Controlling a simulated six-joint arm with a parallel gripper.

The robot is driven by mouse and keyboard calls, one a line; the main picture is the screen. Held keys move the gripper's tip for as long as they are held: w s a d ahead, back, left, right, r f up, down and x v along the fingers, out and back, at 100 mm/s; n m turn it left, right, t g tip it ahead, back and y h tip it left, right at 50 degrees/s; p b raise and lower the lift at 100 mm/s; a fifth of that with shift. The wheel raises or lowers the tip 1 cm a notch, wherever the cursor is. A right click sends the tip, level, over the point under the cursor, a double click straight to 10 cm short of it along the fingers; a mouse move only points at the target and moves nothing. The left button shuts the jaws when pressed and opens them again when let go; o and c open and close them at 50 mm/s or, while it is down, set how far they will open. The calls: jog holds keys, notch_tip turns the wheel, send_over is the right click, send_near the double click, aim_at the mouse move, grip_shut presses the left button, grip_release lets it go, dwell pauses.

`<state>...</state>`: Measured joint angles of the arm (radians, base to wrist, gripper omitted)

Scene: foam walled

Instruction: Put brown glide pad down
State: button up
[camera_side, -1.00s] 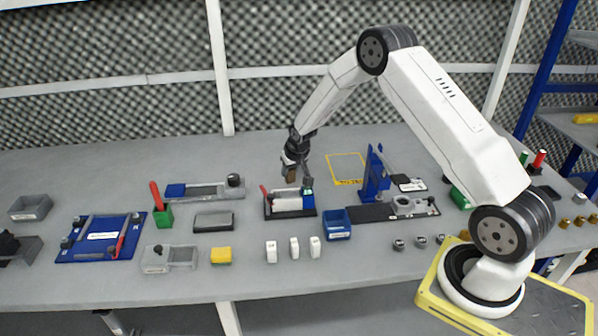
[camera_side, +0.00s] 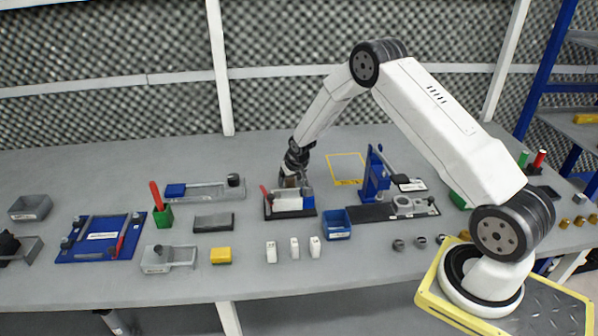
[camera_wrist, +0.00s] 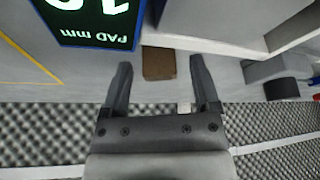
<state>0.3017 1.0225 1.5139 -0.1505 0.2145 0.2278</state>
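The brown glide pad (camera_wrist: 158,64) is a small brown block. In the wrist view it lies between my fingertips, with a gap on each side. My gripper (camera_side: 289,181) is open and points down at the back of a dark-based fixture (camera_side: 290,214) with a white middle part and a blue right end. The fixture hides the fingertips and most of the pad in the side view. In the wrist view, a dark display (camera_wrist: 98,20) with the words "PAD mm" stands close to the pad.
A blue bin (camera_side: 337,229) and several white blocks (camera_side: 295,247) stand in front of the fixture. A blue upright stand (camera_side: 374,178) is to its right. A yellow outlined area (camera_side: 346,168) lies behind right.

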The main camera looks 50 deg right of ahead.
jog(key=shift+r, duration=0.25)
jog(key=v, duration=1.1)
jog(key=shift+s+r, duration=0.2)
jog(key=shift+r, duration=0.2)
dwell(0.6)
jog(key=s+a+r+n+y, duration=0.1)
jog(key=s+a+r+n, duration=0.1)
jog(key=s+a, duration=0.6)
jog(key=s+a+r+n+g, duration=0.1)
jog(key=s+a, duration=0.6)
jog(key=s, duration=0.7)
jog(key=shift+a+r+n+g+y, duration=0.3)
jog(key=shift+a+r+n+y, duration=0.1)
jog(key=shift+r+n, duration=0.4)
jog(key=shift+r, duration=0.1)
jog(key=shift+c, duration=1)
